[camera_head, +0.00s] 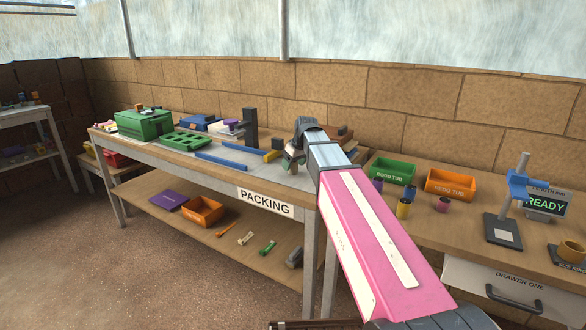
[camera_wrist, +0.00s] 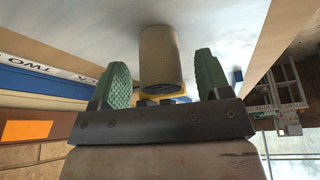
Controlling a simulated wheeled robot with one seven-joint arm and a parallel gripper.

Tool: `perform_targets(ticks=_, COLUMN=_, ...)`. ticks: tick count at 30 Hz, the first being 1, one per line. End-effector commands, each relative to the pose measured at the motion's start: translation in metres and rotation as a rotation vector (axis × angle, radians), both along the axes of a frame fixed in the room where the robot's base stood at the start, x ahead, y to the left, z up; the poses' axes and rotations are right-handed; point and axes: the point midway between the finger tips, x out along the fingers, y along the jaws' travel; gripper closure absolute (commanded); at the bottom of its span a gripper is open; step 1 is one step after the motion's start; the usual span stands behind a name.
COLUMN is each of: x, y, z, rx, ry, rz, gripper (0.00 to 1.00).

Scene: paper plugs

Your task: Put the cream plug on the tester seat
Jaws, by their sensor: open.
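A tan-cream cylinder, apparently the cream plug (camera_wrist: 160,58), stands between the two green fingertips of my gripper (camera_wrist: 160,80) in the wrist view. The fingers are apart, with a visible gap on each side of it. In the head view my gripper (camera_head: 292,160) is over the right part of the packing bench; the plug there is mostly hidden or too small to tell. The tester (camera_head: 523,190) stands on the right bench, with a blue arm on a post over a dark base. A pale pad, perhaps the tester seat (camera_head: 503,235), is on that base and looks empty.
A green tub (camera_head: 393,169) and an orange tub (camera_head: 450,183) stand on the right bench. Several plugs, including a yellow one (camera_head: 403,208) and a purple one (camera_head: 443,204), stand before them. A screen (camera_head: 546,203) reads READY. Blue rails (camera_head: 222,160) lie left of my gripper.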

Motion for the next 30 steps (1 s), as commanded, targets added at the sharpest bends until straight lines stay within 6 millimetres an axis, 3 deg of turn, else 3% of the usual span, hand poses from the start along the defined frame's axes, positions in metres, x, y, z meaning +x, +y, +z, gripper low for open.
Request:
perform_targets(ticks=3, x=0.0042, y=0.0036, z=-0.0134, rx=0.001, ry=0.001, rz=0.000, gripper=0.30)
perform_targets(ticks=11, x=0.0047, y=0.0043, z=-0.0159, rx=0.001, ry=-0.001, rz=0.000, gripper=0.30)
perform_targets(ticks=16, x=0.0047, y=0.0042, z=-0.0158, rx=0.001, ry=-0.001, rz=0.000, gripper=0.82)
perform_targets(ticks=20, x=0.0047, y=0.0042, z=-0.0157, rx=0.001, ry=-0.001, rz=0.000, gripper=0.86)
perform_targets(ticks=30, x=0.0050, y=0.0042, z=-0.0104, rx=0.001, ry=-0.002, rz=0.000, gripper=0.86)
